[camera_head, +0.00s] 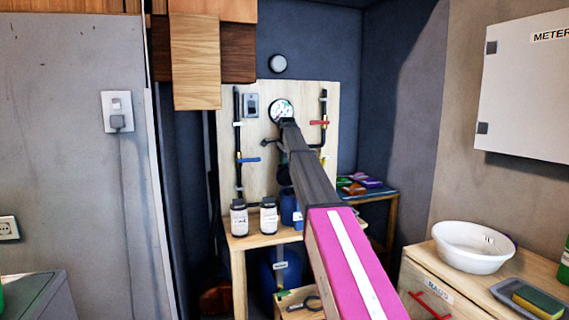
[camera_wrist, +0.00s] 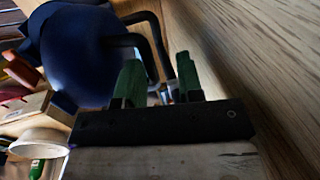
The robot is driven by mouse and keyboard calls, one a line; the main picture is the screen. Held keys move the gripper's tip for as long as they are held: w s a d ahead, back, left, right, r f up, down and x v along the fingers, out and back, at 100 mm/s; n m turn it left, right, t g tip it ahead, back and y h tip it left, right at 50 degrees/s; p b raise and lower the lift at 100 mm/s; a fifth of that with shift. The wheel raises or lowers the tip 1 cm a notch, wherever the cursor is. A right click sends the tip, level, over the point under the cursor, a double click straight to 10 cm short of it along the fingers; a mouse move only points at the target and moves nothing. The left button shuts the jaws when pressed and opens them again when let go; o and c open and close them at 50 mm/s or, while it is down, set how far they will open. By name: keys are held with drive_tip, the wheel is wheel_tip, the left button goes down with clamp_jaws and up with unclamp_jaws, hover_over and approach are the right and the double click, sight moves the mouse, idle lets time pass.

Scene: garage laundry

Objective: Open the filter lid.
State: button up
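A pale wooden board (camera_head: 263,137) carries a round gauge (camera_head: 282,110), black pipes and valves. I cannot clearly make out the filter lid; my arm covers the middle of the board. A blue container (camera_head: 290,207) shows partly beside my arm, on the table below. My gripper (camera_wrist: 158,75) shows in the wrist view with two green fingers apart and nothing clearly held between them. Bent black pipes (camera_wrist: 148,40) lie just beyond the fingers. A large rounded blue shape (camera_wrist: 75,50) is left of them; I cannot tell whether it is the filter body or the wall.
Two white jars (camera_head: 239,218) (camera_head: 269,216) stand on the small table. A valve with a blue handle (camera_head: 249,160) and one with a red handle (camera_head: 319,122) flank my arm. A white bowl (camera_head: 473,247) and a sponge tray (camera_head: 528,299) sit on the right cabinet.

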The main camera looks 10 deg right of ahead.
drive_tip(key=shift+s+d+f, duration=0.15)
drive_tip(key=shift+d, duration=0.15)
drive_tip(key=v, duration=1.1)
drive_tip(key=shift+a, duration=0.2)
drive_tip(key=shift+s+f, duration=0.1)
drive_tip(key=c, duration=0.7)
drive_tip(key=s+t, duration=0.1)
drive_tip(key=s+f, duration=0.1)
drive_tip(key=s, duration=0.1)
drive_tip(key=s+d+t, duration=0.1)
drive_tip(key=shift+s+d+f+t+y, duration=0.1)
drive_tip(key=shift+s+f+t+y, duration=0.1)
drive_tip(key=shift+s+t+y, duration=0.1)
clamp_jaws()
drive_tip(key=x, duration=1)
drive_tip(key=shift+w+r, duration=0.1)
drive_tip(key=shift+w, duration=0.05)
